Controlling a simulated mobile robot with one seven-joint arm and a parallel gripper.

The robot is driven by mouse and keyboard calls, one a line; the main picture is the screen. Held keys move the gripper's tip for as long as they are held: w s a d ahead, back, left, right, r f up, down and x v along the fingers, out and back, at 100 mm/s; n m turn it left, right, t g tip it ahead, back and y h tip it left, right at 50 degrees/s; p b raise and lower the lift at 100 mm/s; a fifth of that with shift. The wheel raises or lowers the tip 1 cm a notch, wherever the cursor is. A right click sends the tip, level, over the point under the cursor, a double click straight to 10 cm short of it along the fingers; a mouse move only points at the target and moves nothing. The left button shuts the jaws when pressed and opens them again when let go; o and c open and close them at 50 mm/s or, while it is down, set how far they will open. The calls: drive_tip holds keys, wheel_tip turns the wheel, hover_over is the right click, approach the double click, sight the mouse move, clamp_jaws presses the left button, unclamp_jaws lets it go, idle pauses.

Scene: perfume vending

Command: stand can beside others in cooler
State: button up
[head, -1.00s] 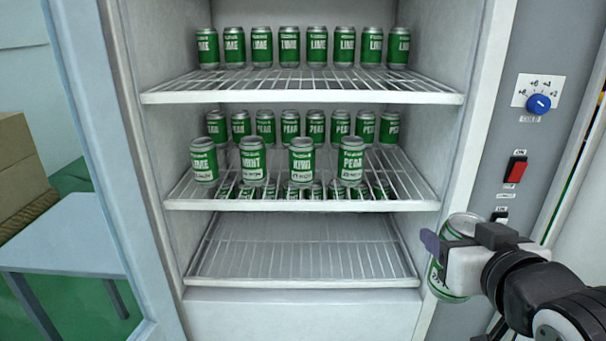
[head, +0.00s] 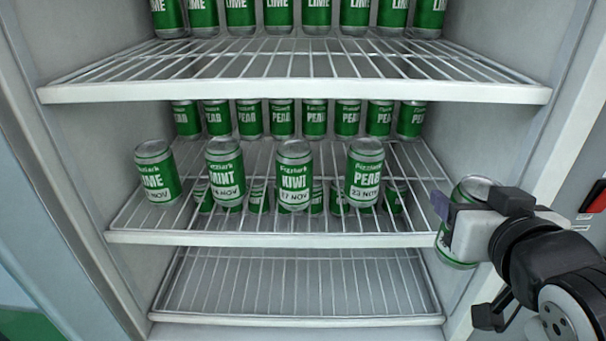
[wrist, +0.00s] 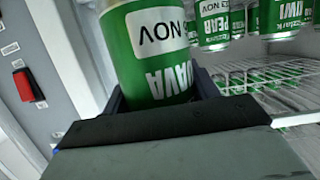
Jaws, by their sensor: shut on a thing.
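My gripper (head: 458,225) is shut on a green and white can (head: 463,251) at the right edge of the cooler opening, at about middle-shelf height. In the wrist view the held can (wrist: 160,65) appears upside down, with a white label reading NOV and part of a name ending in "AVA". On the middle shelf (head: 270,239), a LIME can (head: 157,172), a MINT can (head: 226,172), a KIWI can (head: 294,176) and a PEAR can (head: 364,173) stand upright in a spaced front row. Behind them is a row of PEAR cans (head: 282,119).
The top shelf (head: 295,92) holds a row of LIME cans (head: 316,15). Bare shelf lies right of the front PEAR can. The cooler's right frame and a red switch (head: 597,198) are close to my arm.

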drive_tip(key=shift+w+r+p, duration=0.3)
drive_tip(key=shift+w+p, duration=0.15)
drive_tip(key=shift+p, duration=0.15)
drive_tip(key=shift+r+p+x, duration=0.2)
drive_tip(key=shift+p+x, duration=2.3)
drive_tip(key=shift+x, duration=0.45)
drive_tip(key=shift+r+p+x, duration=0.2)
drive_tip(key=shift+p+x, duration=2.25)
drive_tip(key=shift+x, duration=0.45)
drive_tip(key=shift+r+p+x, duration=0.15)
drive_tip(key=shift+p+x, duration=2.35)
drive_tip(key=shift+x, duration=0.45)
drive_tip(key=shift+w, duration=0.2)
drive_tip(key=shift+f, duration=0.2)
drive_tip(key=o, duration=1.2)
